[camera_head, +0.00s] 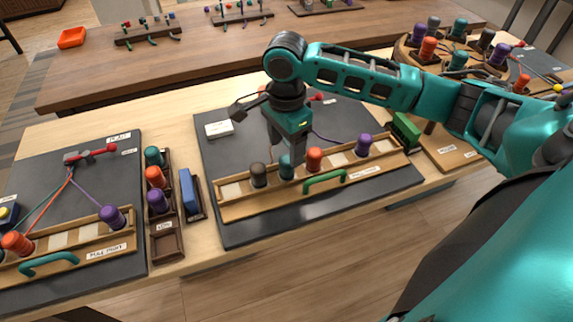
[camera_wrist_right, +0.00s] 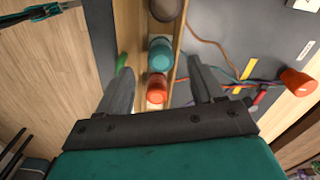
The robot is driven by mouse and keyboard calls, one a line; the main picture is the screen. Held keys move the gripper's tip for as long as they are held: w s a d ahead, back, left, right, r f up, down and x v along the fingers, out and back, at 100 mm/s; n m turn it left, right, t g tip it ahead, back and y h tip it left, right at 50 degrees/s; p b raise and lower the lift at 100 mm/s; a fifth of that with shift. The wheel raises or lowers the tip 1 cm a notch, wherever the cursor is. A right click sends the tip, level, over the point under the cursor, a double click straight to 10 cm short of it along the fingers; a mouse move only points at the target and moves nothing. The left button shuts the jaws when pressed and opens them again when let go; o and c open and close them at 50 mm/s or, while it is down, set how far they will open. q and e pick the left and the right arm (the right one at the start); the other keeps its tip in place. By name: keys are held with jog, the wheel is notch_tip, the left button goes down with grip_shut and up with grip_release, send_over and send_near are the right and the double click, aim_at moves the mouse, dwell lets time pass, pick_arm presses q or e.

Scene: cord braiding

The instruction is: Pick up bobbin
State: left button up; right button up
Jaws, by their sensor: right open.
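A wooden rack (camera_head: 236,210) on the middle dark board holds a dark brown bobbin (camera_head: 258,175), a teal bobbin (camera_head: 286,169), an orange bobbin (camera_head: 314,159) and a purple bobbin (camera_head: 363,145), all upright. My right gripper (camera_head: 297,152) points down over the rack, close to the teal and orange bobbins. In the right wrist view its fingers (camera_wrist_right: 160,76) are spread wide and nothing is gripped. The teal bobbin (camera_wrist_right: 160,55) and orange bobbin (camera_wrist_right: 157,89) appear in the space between the fingers; exact height above them is unclear. My left gripper is not in view.
A green handle (camera_head: 325,181) stands on the rack's front. Left are a bobbin tray (camera_head: 167,241), a blue block (camera_head: 188,192) and another board (camera_head: 100,170) with cords. A round bobbin stand (camera_head: 410,62) is at the upper right. A second table (camera_head: 200,58) lies behind.

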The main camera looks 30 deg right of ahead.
aim_at(287, 159)
notch_tip(287, 159, down, 6)
jog(key=shift+d+r, duration=0.1)
jog(key=shift+d, duration=0.05)
dwell(0.3)
jog(key=shift+r, duration=0.1)
jog(key=c, duration=1.1)
jog(key=shift+c, duration=0.2)
